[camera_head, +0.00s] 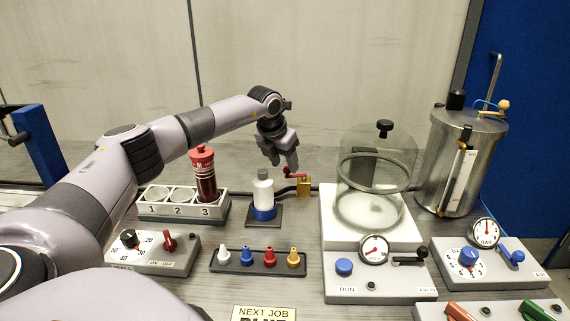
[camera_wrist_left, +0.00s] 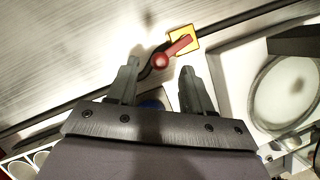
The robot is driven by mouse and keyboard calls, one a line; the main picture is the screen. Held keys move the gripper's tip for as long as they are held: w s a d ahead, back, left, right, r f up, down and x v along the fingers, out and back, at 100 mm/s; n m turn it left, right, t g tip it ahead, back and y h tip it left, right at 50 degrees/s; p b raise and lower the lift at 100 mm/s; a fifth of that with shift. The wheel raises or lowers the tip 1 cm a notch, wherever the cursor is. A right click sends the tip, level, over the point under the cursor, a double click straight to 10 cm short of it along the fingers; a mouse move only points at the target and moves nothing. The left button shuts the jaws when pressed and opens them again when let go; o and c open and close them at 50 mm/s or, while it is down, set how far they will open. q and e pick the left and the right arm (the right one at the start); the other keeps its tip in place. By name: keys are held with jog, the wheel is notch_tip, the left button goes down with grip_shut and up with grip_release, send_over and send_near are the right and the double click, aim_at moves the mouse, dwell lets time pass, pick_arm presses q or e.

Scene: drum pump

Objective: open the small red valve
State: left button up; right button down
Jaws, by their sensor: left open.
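The small red valve (camera_head: 294,174) has a red lever with a ball end on a yellow brass body (camera_head: 304,187), set on a dark hose behind the blue-based bottle. In the left wrist view the red lever (camera_wrist_left: 176,52) runs from its ball, at lower left, up to the yellow body (camera_wrist_left: 184,38). My left gripper (camera_head: 283,165) points down just left of the valve. In its wrist view the fingers (camera_wrist_left: 157,80) are apart, with the red ball just beyond the gap between their tips. Nothing is held. My right gripper is in neither view.
A white bottle (camera_head: 263,190) with a blue base stands just in front of the valve. A glass bell jar (camera_head: 375,185) on a white plate is to the right. A numbered rack (camera_head: 180,209) with a red-capped tube is to the left. Coloured nozzles (camera_head: 258,262) sit in front.

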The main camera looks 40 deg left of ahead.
pick_arm(q)
jog(key=shift+x, duration=1)
jog(key=shift+r, duration=0.1)
grip_shut()
jog(key=shift+w+a, duration=0.1)
jog(key=shift+w+a+m+h+p, duration=0.2)
jog(key=shift+a+m+h, duration=0.05)
jog(key=shift+m, duration=0.45)
jog(key=shift+w+a+m+h+p, duration=0.2)
jog(key=shift+a+m+h, duration=0.05)
jog(key=shift+m, duration=0.45)
grip_release()
